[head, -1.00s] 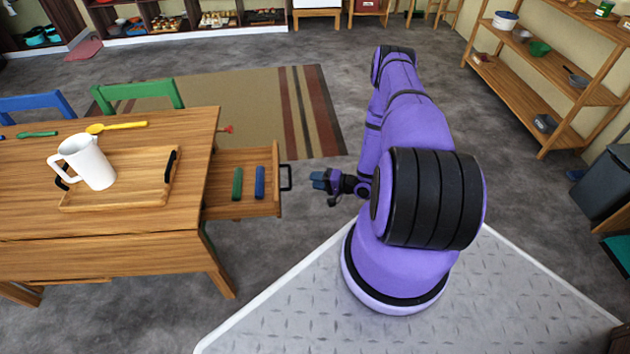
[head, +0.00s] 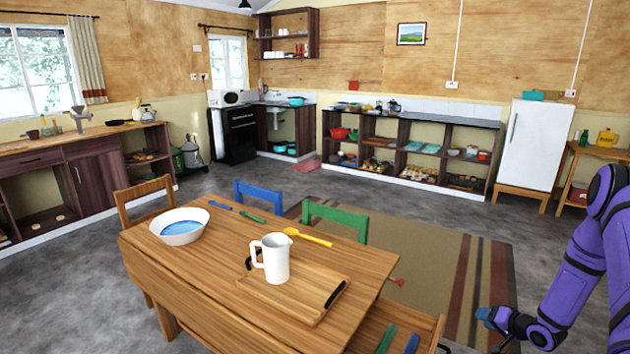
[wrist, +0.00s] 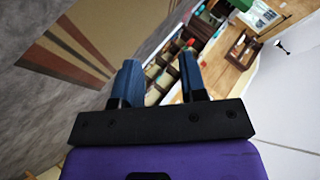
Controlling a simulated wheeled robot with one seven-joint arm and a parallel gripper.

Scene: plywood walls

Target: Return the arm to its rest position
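My arm (head: 575,280) is purple and stands at the right edge of the head view, bent downward. My gripper (head: 484,314) is low at the right, beside the open table drawer (head: 432,325) and apart from it. In the wrist view my gripper (wrist: 160,82) shows two blue fingers spread with a gap between them. Nothing is held between them. Part of my arm is cut off by the picture's edge.
A wooden table (head: 200,270) bears a tray (head: 318,304), a white jug (head: 275,258), a bowl (head: 180,238) and cutlery. The drawer juts out at its right, holding a green and a blue item. Blue (head: 262,192) and green (head: 340,217) chairs stand behind. Floor beyond the rug (head: 420,250) is clear.

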